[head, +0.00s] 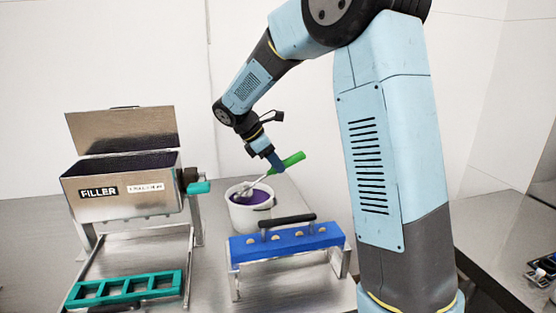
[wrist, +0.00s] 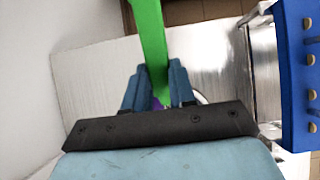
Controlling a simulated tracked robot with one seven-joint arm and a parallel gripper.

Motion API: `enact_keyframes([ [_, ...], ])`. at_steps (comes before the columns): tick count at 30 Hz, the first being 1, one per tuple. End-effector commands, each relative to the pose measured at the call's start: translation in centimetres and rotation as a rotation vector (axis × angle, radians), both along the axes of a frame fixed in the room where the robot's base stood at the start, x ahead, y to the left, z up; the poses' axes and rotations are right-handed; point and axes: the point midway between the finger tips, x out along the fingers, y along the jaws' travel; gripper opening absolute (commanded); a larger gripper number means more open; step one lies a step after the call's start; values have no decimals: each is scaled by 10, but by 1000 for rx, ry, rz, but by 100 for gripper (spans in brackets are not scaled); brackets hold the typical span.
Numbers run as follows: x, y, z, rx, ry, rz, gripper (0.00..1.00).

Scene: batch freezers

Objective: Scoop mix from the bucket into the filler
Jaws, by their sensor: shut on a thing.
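The white bucket (head: 249,212) stands on the steel table and holds purple mix (head: 251,196). My gripper (head: 277,164) is above the bucket, shut on the green handle of the scoop (head: 293,160). The scoop's pale shaft slants down to the left into the bucket; its lower end is hidden. In the wrist view the green handle (wrist: 152,45) runs between the two blue fingers of my gripper (wrist: 160,85). The steel filler (head: 125,190) stands at the left with its lid raised and its top open; its inside looks dark.
A blue block with a black handle (head: 287,241) sits on a metal stand in front of the bucket. A teal tray with square openings (head: 125,290) lies below the filler. A teal-ended knob (head: 197,187) juts from the filler's right side, towards the bucket.

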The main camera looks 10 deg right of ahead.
Motion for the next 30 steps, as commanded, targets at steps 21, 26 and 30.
enact_keyframes([
  [21,0,8,2,102,-2,0,0],
  [26,0,7,11,101,-1,0,0],
  [30,0,6,18,101,-2,0,0],
])
